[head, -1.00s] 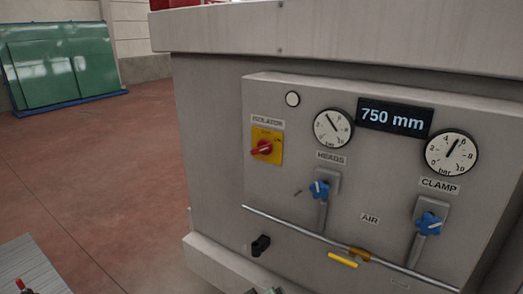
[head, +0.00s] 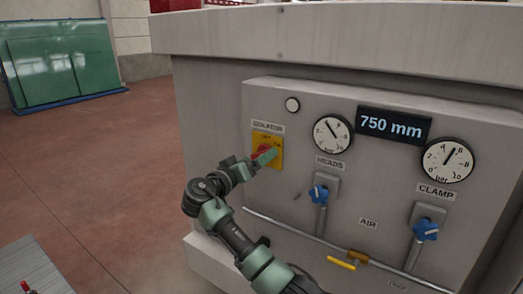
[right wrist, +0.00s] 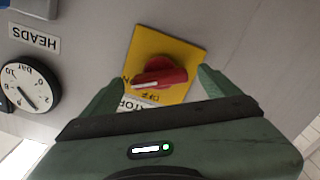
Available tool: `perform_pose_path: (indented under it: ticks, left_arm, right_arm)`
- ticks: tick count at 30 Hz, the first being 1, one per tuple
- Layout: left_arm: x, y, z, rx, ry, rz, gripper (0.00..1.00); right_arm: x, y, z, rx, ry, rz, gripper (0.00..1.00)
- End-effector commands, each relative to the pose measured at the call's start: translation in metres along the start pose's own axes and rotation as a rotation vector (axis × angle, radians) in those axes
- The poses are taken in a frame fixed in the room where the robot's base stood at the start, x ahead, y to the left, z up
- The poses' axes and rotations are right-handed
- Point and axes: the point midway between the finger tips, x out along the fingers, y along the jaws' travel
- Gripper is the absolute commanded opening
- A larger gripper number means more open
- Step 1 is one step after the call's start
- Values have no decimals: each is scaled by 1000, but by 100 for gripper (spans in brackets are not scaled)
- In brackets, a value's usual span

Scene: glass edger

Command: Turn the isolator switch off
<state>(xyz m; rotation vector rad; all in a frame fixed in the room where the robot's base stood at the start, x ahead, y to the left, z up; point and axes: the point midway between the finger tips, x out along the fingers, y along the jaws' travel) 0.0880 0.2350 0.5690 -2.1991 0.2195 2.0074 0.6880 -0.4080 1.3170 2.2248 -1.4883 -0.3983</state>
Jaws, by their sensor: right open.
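The isolator switch is a red rotary knob (right wrist: 165,74) on a square yellow plate (head: 258,137) at the panel's left side. In the right wrist view the knob's bar lies roughly level, its white mark at the left end towards the small ON lettering. My right gripper (head: 265,158) is at the switch and partly hides it in the head view. In the right wrist view its green fingers (right wrist: 160,82) are open, one on each side of the knob; contact cannot be told. My left gripper is not in view.
Gauges (head: 332,134), blue valve knobs (head: 319,194), a display (head: 394,125) and a pipe with a yellow lever (head: 341,263) are on the panel right of the switch. The machine top (head: 340,35) overhangs above. Open floor (head: 90,180) lies left.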

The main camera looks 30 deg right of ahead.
Motion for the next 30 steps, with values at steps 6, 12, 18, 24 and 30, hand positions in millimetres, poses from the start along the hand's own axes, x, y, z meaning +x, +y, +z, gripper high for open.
perform_pose_path:
  ticks: [6, 12, 18, 24, 30]
  left_arm:
    - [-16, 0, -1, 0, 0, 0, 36]
    - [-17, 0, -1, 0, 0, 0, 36]
    - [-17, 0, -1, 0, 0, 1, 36]
    - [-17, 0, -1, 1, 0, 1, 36]
    - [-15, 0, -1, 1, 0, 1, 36]
  right_arm:
    - [26, 1, -2, -1, -1, 1, 90]
    - [30, 0, 0, 1, -1, -2, 90]
    - [30, 0, 1, 1, -1, -2, 74]
    - [30, 0, 1, 0, -1, -3, 28]
    - [30, -1, 1, -16, -1, -3, 28]
